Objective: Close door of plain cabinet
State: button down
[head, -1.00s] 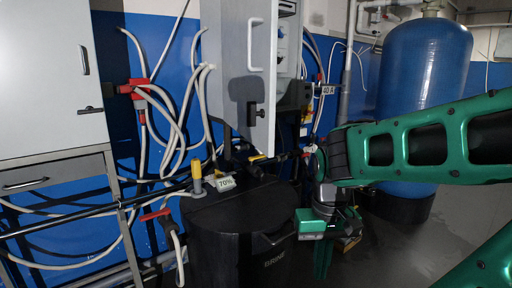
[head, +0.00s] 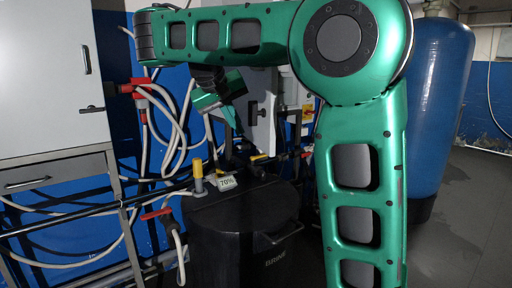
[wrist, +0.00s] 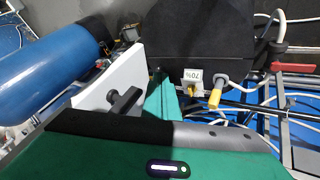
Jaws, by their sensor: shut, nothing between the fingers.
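The plain cabinet's grey door (head: 263,125) shows in the head view behind my raised arm; only its lower part with a black latch handle (head: 254,113) is visible. My gripper (head: 229,117) hangs just left of the visible door part in the head view. My gripper (wrist: 159,80) is shut and empty beside the door in the wrist view; I cannot tell whether it touches it.
A black brine tank (head: 240,235) stands below the door, with a yellow-topped fitting (head: 197,172) and a 70% tag (head: 227,182) on it. A white cabinet (head: 45,85) is at left, with hoses beside it. A blue tank (head: 435,110) stands at right.

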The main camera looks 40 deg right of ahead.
jog(key=w+d+f, duration=0.1)
jog(key=d+f, duration=0.6)
jog(key=d, duration=0.2)
jog(key=shift+w+f, duration=0.35)
dwell(0.3)
